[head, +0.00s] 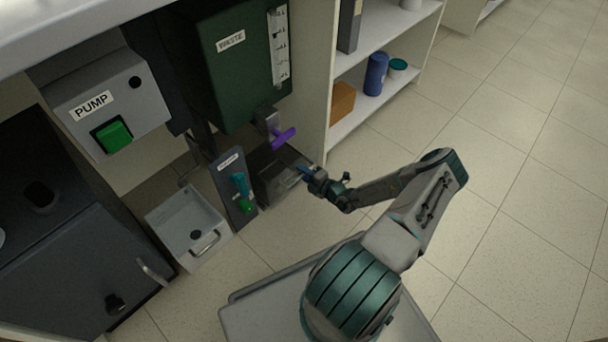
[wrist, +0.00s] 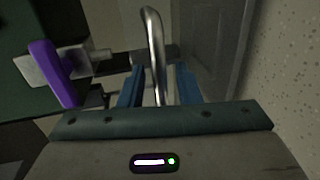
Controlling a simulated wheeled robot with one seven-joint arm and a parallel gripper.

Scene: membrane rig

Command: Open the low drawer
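The low drawer (head: 272,187) is a dark grey box near the floor, below the green waste tank. My gripper (head: 303,171) is at its front, on the right side. In the wrist view, a curved metal handle (wrist: 154,40) runs between the two blue fingers of my gripper (wrist: 158,86). Gaps show on both sides of the handle, so the fingers are open around it and not clamped. In the head view the handle is mostly hidden by my gripper. How far out the drawer stands is hard to tell.
A purple lever valve (head: 284,138) hangs just above the drawer; it is at left in the wrist view (wrist: 52,72). Shelves (head: 362,112) stand behind. The tiled floor right is clear.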

